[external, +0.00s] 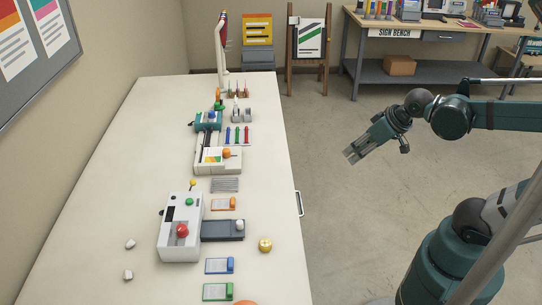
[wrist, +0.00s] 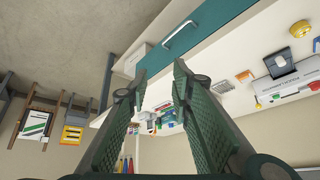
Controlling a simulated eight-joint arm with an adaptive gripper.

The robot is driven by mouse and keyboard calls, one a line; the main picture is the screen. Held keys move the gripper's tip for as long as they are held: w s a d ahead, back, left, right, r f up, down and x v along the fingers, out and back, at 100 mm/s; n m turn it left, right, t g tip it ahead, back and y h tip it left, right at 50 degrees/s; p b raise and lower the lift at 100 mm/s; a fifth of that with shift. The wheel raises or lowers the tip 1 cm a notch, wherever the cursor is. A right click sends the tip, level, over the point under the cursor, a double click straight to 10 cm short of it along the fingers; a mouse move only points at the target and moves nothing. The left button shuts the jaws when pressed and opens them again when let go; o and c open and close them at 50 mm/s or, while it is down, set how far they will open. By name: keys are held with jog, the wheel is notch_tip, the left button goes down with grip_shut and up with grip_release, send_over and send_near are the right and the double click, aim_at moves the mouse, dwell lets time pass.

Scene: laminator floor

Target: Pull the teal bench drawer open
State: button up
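The teal drawer front (wrist: 226,18) shows at the top of the wrist view, set in the white side of the bench. Its pale bar handle (wrist: 180,34) runs along the teal face. In the external view the handle (external: 299,203) sticks out from the bench's right edge, and the teal face is hidden. The drawer looks closed. My gripper (external: 352,156) is in the air to the right of the bench, apart from the handle. In the wrist view my gripper (wrist: 160,70) has its fingers spread with nothing between them, and the handle lies beyond the fingertips.
The white bench top (external: 120,215) holds a white machine with a red knob (external: 182,231), a teal device (external: 208,121), a yellow knob (external: 265,245) and several small cards. An easel (external: 309,45) and the sign bench (external: 440,33) stand behind. Floor between bench and arm is clear.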

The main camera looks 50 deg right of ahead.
jog(key=w+a+f+m+g, duration=0.2)
jog(key=w+f+m, duration=0.2)
jog(key=w+f, duration=0.5)
jog(key=m+g+y+p, duration=0.1)
jog(key=m+g, duration=0.2)
jog(key=m, duration=0.1)
send_near(301, 201)
jog(key=shift+s+d+f, duration=0.1)
jog(key=shift+f, duration=0.05)
dwell(0.4)
jog(key=shift+f, duration=0.1)
dwell(0.3)
jog(key=shift+w+a+f+b, duration=0.2)
jog(key=shift+f+b, duration=0.1)
jog(key=shift+f, duration=0.95)
jog(key=shift+w+a+f+b, duration=0.2)
jog(key=shift+f+b, duration=0.15)
jog(key=shift+f, duration=0.85)
jog(key=shift+w+a+f+b, duration=0.15)
jog(key=shift+f+b, duration=0.15)
jog(key=shift+f, duration=0.95)
grip_shut()
